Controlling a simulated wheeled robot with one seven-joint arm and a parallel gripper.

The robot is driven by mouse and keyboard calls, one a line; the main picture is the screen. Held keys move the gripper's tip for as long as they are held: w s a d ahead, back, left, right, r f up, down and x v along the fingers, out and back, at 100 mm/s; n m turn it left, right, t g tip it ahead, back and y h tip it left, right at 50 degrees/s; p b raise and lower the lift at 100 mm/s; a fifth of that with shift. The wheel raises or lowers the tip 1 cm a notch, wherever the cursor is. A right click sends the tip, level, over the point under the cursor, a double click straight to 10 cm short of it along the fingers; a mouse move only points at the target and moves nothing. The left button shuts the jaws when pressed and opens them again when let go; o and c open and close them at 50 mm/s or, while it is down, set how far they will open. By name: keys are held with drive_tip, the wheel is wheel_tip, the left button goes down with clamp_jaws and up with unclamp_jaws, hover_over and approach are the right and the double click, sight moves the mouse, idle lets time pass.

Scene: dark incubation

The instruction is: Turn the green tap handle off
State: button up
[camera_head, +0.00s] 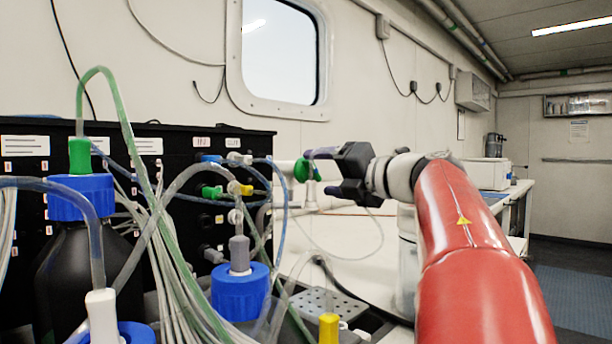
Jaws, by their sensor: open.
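The green tap handle (302,170) is a small green knob at the right end of the black panel, in front of the white wall. White and clear tap fittings (311,194) show beside and below it. My gripper (322,172) is open and reaches in from the right, with one finger above the other. Its fingertips point left and appear level with the handle, close to its right side. I cannot tell from this one view whether they touch it or how they line up in depth. Nothing is held in the jaws.
Left of the gripper, tubes run across the black panel (30,225), which also carries a small green connector (212,192). Bottles with blue caps (240,292) stand in front, and a perforated tray (322,303) sits low. A white bench (350,240) extends behind my arm.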

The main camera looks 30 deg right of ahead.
sight(305, 171)
drive_tip(key=x, duration=0.5)
drive_tip(key=shift+w+p, duration=0.3)
drive_tip(key=c, duration=1)
drive_tip(key=shift+a+m, duration=0.1)
drive_tip(key=shift+m, duration=0.4)
drive_tip(key=m, duration=0.2)
drive_tip(key=shift+r+m, duration=0.1)
drive_tip(key=shift+m, duration=2.3)
